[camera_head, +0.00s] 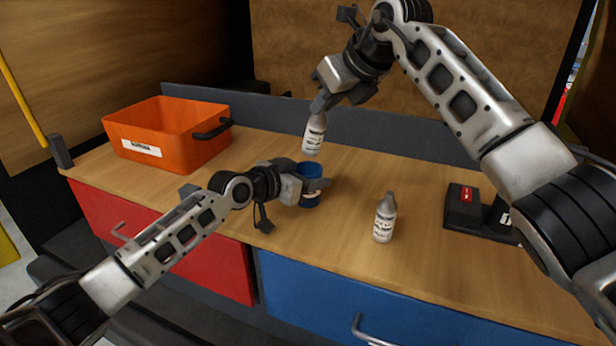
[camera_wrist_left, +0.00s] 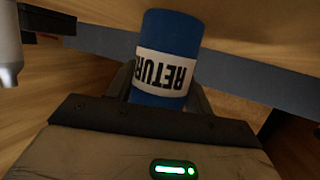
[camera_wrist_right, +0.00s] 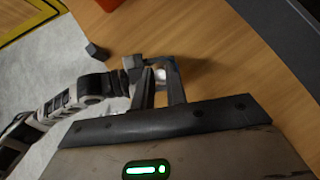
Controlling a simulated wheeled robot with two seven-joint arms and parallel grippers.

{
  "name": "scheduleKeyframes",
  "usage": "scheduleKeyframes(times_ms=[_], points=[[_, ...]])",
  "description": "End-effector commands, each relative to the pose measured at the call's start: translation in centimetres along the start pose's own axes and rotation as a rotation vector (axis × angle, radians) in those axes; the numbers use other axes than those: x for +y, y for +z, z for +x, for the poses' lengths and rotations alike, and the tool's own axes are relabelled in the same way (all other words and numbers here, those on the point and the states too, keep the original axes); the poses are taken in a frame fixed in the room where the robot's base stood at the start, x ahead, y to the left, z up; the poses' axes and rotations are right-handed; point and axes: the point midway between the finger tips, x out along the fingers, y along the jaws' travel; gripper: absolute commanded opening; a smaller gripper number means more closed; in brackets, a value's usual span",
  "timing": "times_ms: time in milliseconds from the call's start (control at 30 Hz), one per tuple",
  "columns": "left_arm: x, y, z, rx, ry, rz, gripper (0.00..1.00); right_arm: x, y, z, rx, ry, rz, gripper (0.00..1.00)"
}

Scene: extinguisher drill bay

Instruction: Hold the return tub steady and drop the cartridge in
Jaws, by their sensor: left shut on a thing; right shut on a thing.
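The return tub (camera_head: 311,170) is a small blue cup on the bench; its white label shows upside down in the left wrist view (camera_wrist_left: 168,68). My left gripper (camera_head: 310,190) is shut on the tub's side. My right gripper (camera_head: 322,103) is shut on a white bottle-shaped cartridge (camera_head: 314,136), which hangs nearly upright. In the head view its lower end shows just above the tub's rim; whether it is straight over the opening I cannot tell. In the right wrist view only a small pale part shows between the fingers (camera_wrist_right: 161,88). The tub's inside is hidden.
A second white cartridge (camera_head: 385,219) stands upright on the bench, right of the tub. An orange bin (camera_head: 165,133) with a dark handle sits at the back left. A dark device with a red patch (camera_head: 466,206) is at the right. Bare wood lies between them.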

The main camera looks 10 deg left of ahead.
Motion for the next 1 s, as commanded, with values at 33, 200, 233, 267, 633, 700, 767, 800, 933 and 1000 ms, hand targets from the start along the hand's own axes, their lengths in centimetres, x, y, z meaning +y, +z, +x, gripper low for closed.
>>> scheduleKeyframes(times_ms=[33,200,233,267,633,700,767,800,933,1000], points=[[0.0,0.1,0.0,-0.001,0.0,-0.001,0.25,0.0,-0.2,0.2,-0.002,-0.001,-0.001,0.0],[0.0,0.1,0.0,-0.001,0.0,-0.001,0.25,0.0,-1.0,1.1,-0.001,-0.001,0.0,0.0],[0.0,0.1,0.0,-0.001,0.0,-0.001,0.25,0.0,-1.1,1.2,-0.001,-0.001,0.0,0.0],[0.0,0.1,0.0,-0.002,0.0,-0.001,0.25,0.0,-1.3,1.4,-0.002,-0.001,0.0,0.0],[0.0,0.1,0.0,-0.002,0.0,-0.001,0.25,0.0,-2.9,3.2,-0.002,0.0,0.0,0.0],[0.0,0.1,0.0,-0.002,0.0,-0.001,0.25,0.1,-3.0,3.3,-0.003,0.0,-0.001,0.0],[0.0,0.1,0.0,-0.002,0.0,-0.001,0.25,0.1,-3.0,3.4,-0.003,0.0,-0.001,0.0],[0.0,0.1,0.0,-0.002,0.0,-0.001,0.25,0.1,-3.1,3.4,-0.003,0.0,-0.001,0.0],[0.0,0.1,0.0,-0.002,0.0,-0.001,0.25,0.0,-3.0,3.4,-0.003,0.0,-0.001,0.0],[0.0,0.1,0.0,-0.002,0.0,-0.001,0.25,0.0,-3.0,3.4,-0.003,0.0,-0.001,0.19]])
